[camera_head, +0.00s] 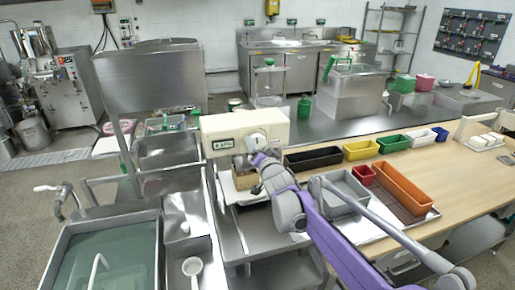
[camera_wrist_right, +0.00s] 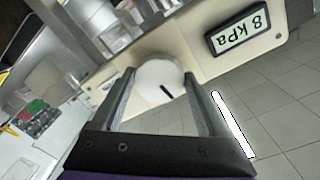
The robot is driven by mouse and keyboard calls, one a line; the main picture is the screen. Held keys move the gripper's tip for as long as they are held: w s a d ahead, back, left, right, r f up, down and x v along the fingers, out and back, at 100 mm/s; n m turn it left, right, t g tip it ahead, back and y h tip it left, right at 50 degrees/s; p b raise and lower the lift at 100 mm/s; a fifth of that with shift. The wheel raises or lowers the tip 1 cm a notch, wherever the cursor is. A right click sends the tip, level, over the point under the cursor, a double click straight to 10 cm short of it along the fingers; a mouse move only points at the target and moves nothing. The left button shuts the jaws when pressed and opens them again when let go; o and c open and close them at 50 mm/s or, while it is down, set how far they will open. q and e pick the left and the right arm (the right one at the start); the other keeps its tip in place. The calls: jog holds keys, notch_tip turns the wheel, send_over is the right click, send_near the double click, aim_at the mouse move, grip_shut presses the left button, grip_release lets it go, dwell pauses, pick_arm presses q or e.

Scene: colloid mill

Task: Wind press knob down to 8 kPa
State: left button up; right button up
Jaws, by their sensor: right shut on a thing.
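The cream press unit (camera_head: 280,124) stands at the far end of the steel bench, with a display (camera_head: 222,144) and a round white knob (camera_head: 256,141) on its front. In the right wrist view the knob (camera_wrist_right: 160,88) has a dark pointer line, and the display (camera_wrist_right: 238,34), turned over in the picture, reads 8 kPa. My right gripper (camera_head: 261,157) reaches the knob from the front. In the wrist view its fingers (camera_wrist_right: 160,78) are on both sides of the knob, shut on it. My left gripper is out of view.
Coloured bins, including black (camera_head: 313,159), yellow (camera_head: 361,150) and orange (camera_head: 404,187) ones, stand right of the press on the wooden table. A grey tray (camera_head: 346,192) lies near my right arm. A sink (camera_head: 108,255) with water is at the left front.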

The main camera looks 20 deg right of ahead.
jog(key=o, duration=1.3)
jog(key=shift+c, duration=0.2)
jog(key=s, duration=1)
jog(key=shift+s+r+b, duration=0.25)
jog(key=shift+s+b, duration=0.1)
jog(key=shift+s, duration=0.05)
jog(key=s+f+n+g+p, duration=0.2)
jog(key=s+f+g, duration=0.2)
jog(key=s, duration=0.7)
jog(key=s+a+f+n+g+p, duration=0.1)
jog(key=s+f+n+g+p, duration=0.1)
jog(key=s+f, duration=0.5)
jog(key=s+a+f+n+g+p, duration=0.1)
jog(key=s+f+g, duration=0.5)
jog(key=s, duration=1.1)
jog(key=n+p, duration=0.1)
jog(key=n, duration=0.1)
jog(key=shift+s+a+f+n, duration=0.15)
jog(key=shift+a+n, duration=0.1)
jog(key=shift+n, duration=0.05)
